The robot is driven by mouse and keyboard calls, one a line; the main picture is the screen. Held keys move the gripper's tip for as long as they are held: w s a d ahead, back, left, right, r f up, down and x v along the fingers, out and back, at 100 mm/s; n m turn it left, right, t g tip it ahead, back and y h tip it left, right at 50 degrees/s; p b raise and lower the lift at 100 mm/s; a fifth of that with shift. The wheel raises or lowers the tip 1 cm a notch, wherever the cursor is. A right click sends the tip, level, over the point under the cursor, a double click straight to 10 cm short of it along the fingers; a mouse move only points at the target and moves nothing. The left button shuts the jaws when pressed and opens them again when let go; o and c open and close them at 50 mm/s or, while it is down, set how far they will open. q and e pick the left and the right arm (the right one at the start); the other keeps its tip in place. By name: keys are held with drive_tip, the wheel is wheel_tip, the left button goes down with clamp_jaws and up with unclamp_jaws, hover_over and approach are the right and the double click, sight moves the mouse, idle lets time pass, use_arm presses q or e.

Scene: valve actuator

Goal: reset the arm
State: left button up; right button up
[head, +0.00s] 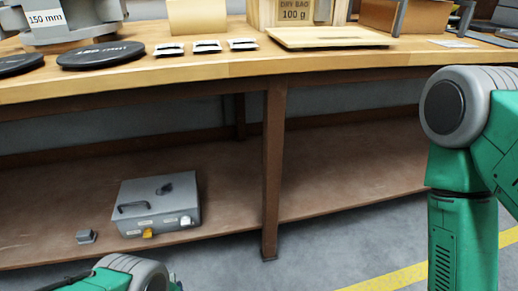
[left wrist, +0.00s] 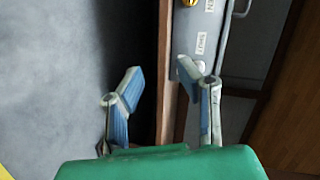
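A grey metal box (head: 150,197) sits on the low brown shelf, with a dark handle and a small dark part on top. Its front edge has a yellow part (head: 147,233), a white part (head: 186,220) and small labels. The box also shows at the top of the left wrist view (left wrist: 209,22), with a handle bar beside it. My left gripper (left wrist: 159,78) is open and empty in the left wrist view, its fingers spread in front of the shelf edge and box. Contact cannot be told. In the head view only part of my left arm shows, bottom left. My right gripper is out of view.
The wooden bench (head: 215,68) above carries black discs, small packets, a board and boxes. A brown post (head: 273,165) stands right of the box. The right shelf part is clear. A yellow line crosses the floor.

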use_arm(q)
drive_tip(key=s+a+r+n+g+h, duration=0.1)
drive_tip(key=s+r+n+g+h, duration=0.15)
drive_tip(key=s+r+g, duration=0.4)
drive_tip(key=s+r+n+g+h, duration=0.2)
drive_tip(key=s+r+n, duration=0.2)
drive_tip(key=s, duration=0.6)
drive_tip(key=s+a+r+n+g+h, duration=0.1)
drive_tip(key=s+r+n+g+h, duration=0.25)
drive_tip(key=s, duration=0.55)
wheel_tip(320, 180, up, 21)
drive_tip(key=g+y+p, duration=0.1)
drive_tip(key=p, duration=1.7)
drive_tip(key=shift+s, duration=0.4)
drive_tip(key=shift+f, duration=0.1)
